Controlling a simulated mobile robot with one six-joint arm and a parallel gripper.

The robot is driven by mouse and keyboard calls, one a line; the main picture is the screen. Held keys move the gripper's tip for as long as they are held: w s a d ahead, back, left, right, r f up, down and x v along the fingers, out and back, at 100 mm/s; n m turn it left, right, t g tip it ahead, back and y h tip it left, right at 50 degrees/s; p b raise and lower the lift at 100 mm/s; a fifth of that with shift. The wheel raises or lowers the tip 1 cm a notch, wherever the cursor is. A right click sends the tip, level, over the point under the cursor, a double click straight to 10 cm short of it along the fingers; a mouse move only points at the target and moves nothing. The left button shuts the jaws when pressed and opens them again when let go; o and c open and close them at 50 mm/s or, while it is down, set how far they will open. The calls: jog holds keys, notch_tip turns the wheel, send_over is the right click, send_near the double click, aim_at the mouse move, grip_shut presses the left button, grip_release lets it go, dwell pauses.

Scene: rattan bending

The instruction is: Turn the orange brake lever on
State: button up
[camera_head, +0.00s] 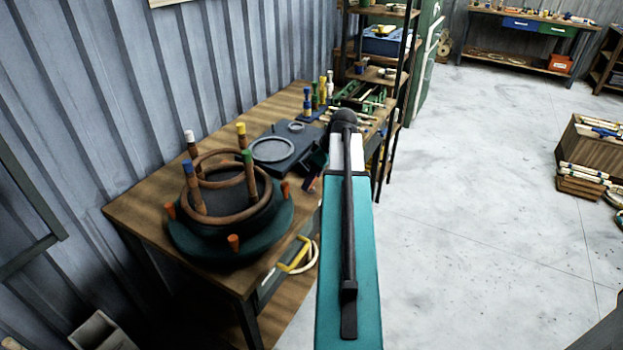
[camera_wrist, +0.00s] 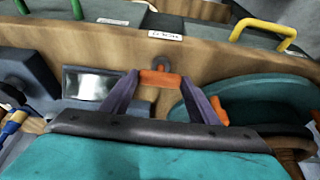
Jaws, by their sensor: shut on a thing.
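In the wrist view my gripper (camera_wrist: 160,84) has its two purple fingers on either side of an orange block, which looks like the grip of the brake lever (camera_wrist: 159,79). The fingers are shut on it, close to the wooden table edge. The lever's lower part is hidden behind the dark edge of my wrist. In the head view my teal arm hides most of this spot. The round turntable (camera_head: 190,248) carries separate orange pegs (camera_head: 233,243) around its rim.
Brown rings and upright posts with coloured caps (camera_head: 241,130) stand on the turntable. A dark unit with a round plate (camera_head: 272,150) sits behind on the wooden table (camera_head: 130,208). A yellow drawer handle (camera_head: 295,257) sticks out at the front. Open floor lies to the right.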

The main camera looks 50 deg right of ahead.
jog(key=shift+a, duration=0.2)
jog(key=m, duration=0.2)
jog(key=m+h, duration=0.1)
jog(key=m, duration=0.1)
jog(key=shift+s+a+h+p, duration=0.1)
jog(key=shift+a+h+p, duration=0.1)
jog(key=shift+h+p, duration=0.15)
jog(key=m, duration=0.2)
jog(key=m+h+p, duration=0.1)
jog(key=m, duration=0.1)
jog(key=shift+a+h, duration=0.1)
jog(key=shift+h, duration=0.15)
jog(key=m, duration=0.2)
jog(key=m+g+h, duration=0.1)
jog(key=m, duration=0.3)
jog(key=shift+w+a+g+h+p, duration=0.1)
jog(key=shift+w+g+h+p, duration=0.25)
jog(key=shift+g+h+p, duration=0.05)
jog(key=shift+m+g, duration=0.7)
jog(key=shift+m, duration=1.2)
jog(key=o, duration=1)
jog(key=shift+o, duration=0.2)
